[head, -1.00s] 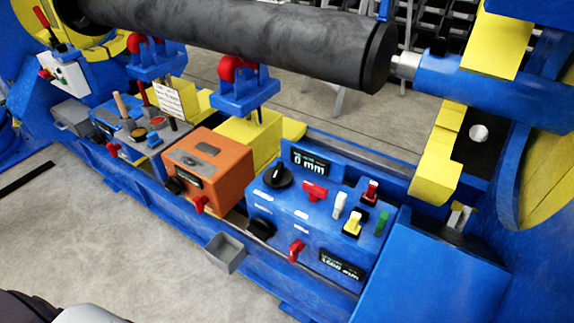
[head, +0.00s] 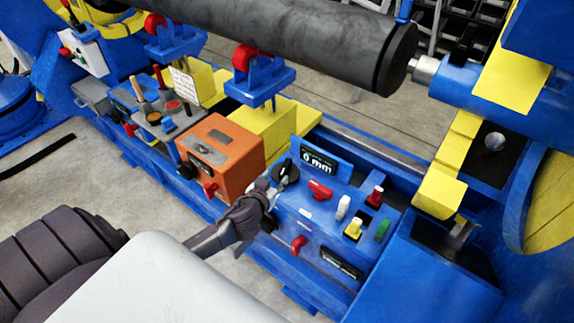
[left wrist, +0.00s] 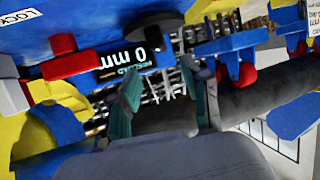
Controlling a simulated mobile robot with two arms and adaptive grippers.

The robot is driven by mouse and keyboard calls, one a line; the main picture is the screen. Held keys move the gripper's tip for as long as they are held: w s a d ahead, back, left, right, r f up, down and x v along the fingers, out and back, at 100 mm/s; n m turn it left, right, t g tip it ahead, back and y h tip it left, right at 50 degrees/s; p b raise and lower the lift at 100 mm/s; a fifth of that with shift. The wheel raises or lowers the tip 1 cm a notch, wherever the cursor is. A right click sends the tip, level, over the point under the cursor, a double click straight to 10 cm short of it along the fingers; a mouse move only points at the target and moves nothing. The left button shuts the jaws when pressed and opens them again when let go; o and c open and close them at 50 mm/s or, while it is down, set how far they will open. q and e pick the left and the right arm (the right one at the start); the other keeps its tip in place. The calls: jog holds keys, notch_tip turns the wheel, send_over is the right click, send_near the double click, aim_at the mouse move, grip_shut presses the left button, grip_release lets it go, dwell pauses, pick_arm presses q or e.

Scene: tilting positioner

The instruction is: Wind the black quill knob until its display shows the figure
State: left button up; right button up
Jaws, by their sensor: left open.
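A black round knob (head: 288,171) stands on top of the blue control box (head: 330,222), next to a black display (head: 319,162) that reads "0 mm". The display also shows in the left wrist view (left wrist: 125,62). My left gripper (head: 271,188) is at the knob's near left side and partly covers it; I cannot tell whether it touches. In the left wrist view its two teal-padded fingers (left wrist: 163,95) are apart. My right gripper is not in view.
The box also bears a red handle (head: 320,191), white, yellow, green and red controls, and a lower display (head: 341,264). An orange box (head: 222,154) stands close left of my gripper. A large dark roller (head: 290,40) lies above.

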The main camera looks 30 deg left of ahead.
aim_at(285, 167)
pick_arm(q)
jog(key=x, duration=1)
jog(key=shift+f, duration=0.1)
grip_shut()
